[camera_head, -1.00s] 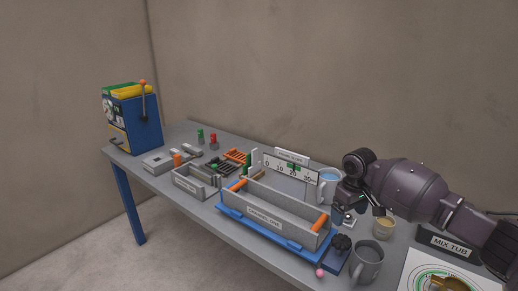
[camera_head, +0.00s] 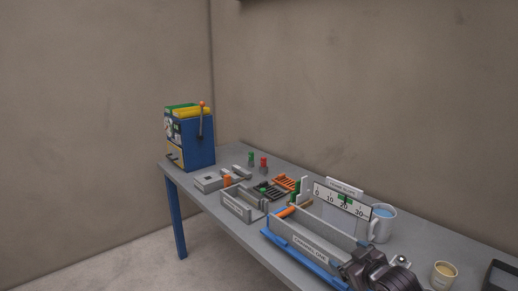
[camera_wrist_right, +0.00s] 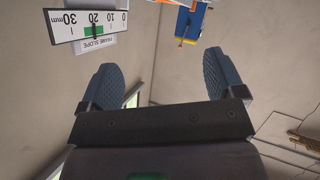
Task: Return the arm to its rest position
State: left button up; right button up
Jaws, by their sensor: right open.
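My right gripper (camera_wrist_right: 160,80) is open and empty in the right wrist view, its two dark ribbed fingers wide apart. In the head view my dark right arm and hand (camera_head: 378,272) show at the bottom edge, in front of the right end of the long grey tray (camera_head: 318,240), and hide that end. The fingertips cannot be made out there. The scale board (camera_head: 343,198) with a green mark stands behind the tray and also shows upside down in the wrist view (camera_wrist_right: 88,31). My left gripper is not in view.
A mug of blue liquid (camera_head: 383,222) and a tan cup (camera_head: 443,275) stand at the right. A small grey bin (camera_head: 240,207), orange and dark racks, and a blue machine with a lever (camera_head: 190,140) stand further left on the grey table (camera_head: 225,158).

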jog(key=s+d+f+m+h, duration=0.1)
jog(key=s+f+m, duration=0.1)
jog(key=s+f, duration=0.4)
jog(key=s+d+f+m+g+h+b, duration=0.1)
jog(key=s+f, duration=0.6)
jog(key=s, duration=0.7)
jog(key=s+d+f+m+h, duration=0.2)
jog(key=s+f+m, duration=0.1)
jog(key=s+f, duration=0.4)
jog(key=s, duration=0.3)
jog(key=shift+s+g, duration=0.35)
jog(key=shift+g, duration=0.05)
